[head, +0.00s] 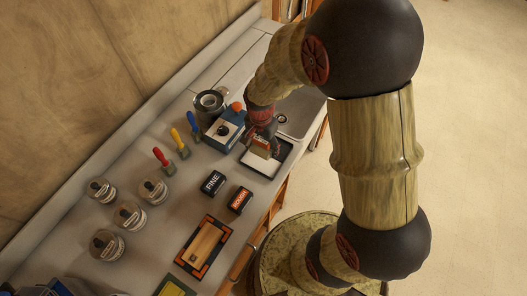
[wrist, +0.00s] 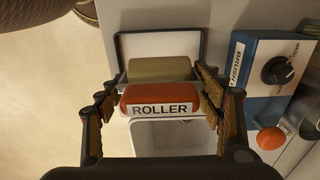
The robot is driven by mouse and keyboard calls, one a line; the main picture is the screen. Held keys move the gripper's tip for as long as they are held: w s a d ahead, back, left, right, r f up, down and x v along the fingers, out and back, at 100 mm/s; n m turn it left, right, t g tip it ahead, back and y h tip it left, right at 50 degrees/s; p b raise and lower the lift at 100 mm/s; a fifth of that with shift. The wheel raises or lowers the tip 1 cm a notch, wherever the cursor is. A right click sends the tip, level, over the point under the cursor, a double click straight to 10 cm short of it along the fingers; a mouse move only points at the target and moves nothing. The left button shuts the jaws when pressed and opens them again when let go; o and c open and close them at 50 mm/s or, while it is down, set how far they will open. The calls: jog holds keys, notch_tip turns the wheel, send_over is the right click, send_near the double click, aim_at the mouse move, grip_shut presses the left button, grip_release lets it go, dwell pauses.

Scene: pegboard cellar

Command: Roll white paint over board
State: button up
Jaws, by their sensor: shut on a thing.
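My gripper (wrist: 165,98) is shut on the roller's orange handle (wrist: 160,101), which carries a ROLLER label. The roller's tan sleeve (wrist: 160,68) lies just beyond the handle. In the head view my gripper (head: 262,138) is at the dark-rimmed tray (head: 272,174) with a white inside, and the sleeve is over it. I cannot tell whether the sleeve touches the white. No white shows on the visible sleeve. The tray also shows in the wrist view (wrist: 118,43). The brown wooden board (head: 205,243) lies on a dark mat with orange corners, nearer me, apart from the roller.
A blue box (head: 222,131) labelled BRUSH, with a knob, stands beside the tray. A sink basin (head: 298,112) lies behind it. FINE (head: 213,183) and ROUGH (head: 239,199) blocks stand between tray and board. Several jars (head: 130,215) and coloured-handled brushes (head: 180,142) stand left.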

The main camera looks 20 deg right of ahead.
aim_at(262, 161)
jog(key=shift+f+b, duration=2)
jog(key=shift+f, duration=0.8)
jog(key=shift+s+f, duration=0.1)
jog(key=shift+f, duration=0.45)
jog(key=shift+r, duration=0.15)
jog(key=shift+r+p, duration=2.35)
jog(key=shift+r, duration=1.1)
